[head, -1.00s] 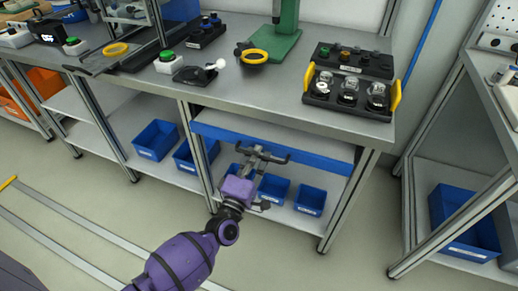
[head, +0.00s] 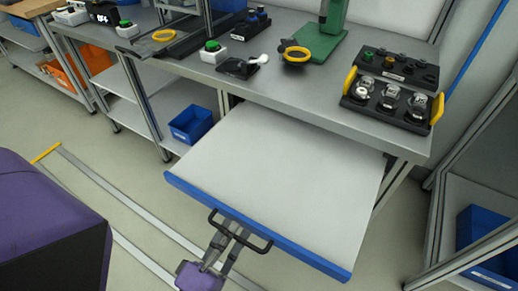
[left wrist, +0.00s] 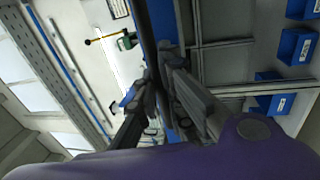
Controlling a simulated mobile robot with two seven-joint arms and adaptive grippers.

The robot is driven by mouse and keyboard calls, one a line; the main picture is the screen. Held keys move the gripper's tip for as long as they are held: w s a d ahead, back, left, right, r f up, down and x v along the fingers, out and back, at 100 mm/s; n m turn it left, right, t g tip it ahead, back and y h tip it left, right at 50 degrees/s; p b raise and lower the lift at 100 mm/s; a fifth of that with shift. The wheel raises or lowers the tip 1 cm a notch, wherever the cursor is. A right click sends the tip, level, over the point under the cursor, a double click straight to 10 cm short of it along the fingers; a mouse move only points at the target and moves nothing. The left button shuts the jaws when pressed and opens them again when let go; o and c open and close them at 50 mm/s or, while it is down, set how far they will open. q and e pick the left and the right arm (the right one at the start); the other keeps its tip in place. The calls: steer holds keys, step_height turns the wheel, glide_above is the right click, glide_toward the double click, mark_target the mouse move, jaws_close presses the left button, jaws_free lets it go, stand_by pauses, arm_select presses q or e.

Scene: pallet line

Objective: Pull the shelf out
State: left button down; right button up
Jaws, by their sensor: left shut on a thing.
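The pull-out shelf (head: 285,165) is a pale flat board with a blue front edge. In the head view it sticks far out from under the workbench and its top is bare. A dark bar handle (head: 240,230) sits at the middle of its blue front. My left gripper (head: 232,232) is shut on this handle, coming from below in the head view. In the left wrist view the gripper's fingers (left wrist: 165,92) close around the dark handle bar beside the blue edge. My right gripper is not in view.
The workbench (head: 300,90) above carries a green stand (head: 320,38), a black tray with yellow handles (head: 390,103) and buttons. A blue bin (head: 191,124) sits on the lower shelf at left. Metal floor rails (head: 130,215) run at left. Another rack stands at right.

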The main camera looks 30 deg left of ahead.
arm_select(q)
steer(key=s, duration=0.2)
steer(key=shift+s, duration=0.4)
steer(key=shift+f, duration=0.1)
steer(key=c, duration=2.1)
jaws_free()
steer(key=shift+s, duration=0.2)
steer(key=s, duration=0.4)
steer(key=s+f, duration=0.1)
steer(key=s, duration=0.2)
steer(key=s+f, duration=0.1)
steer(key=s, duration=0.3)
steer(key=shift+s+a, duration=0.2)
steer(key=shift+s, duration=0.15)
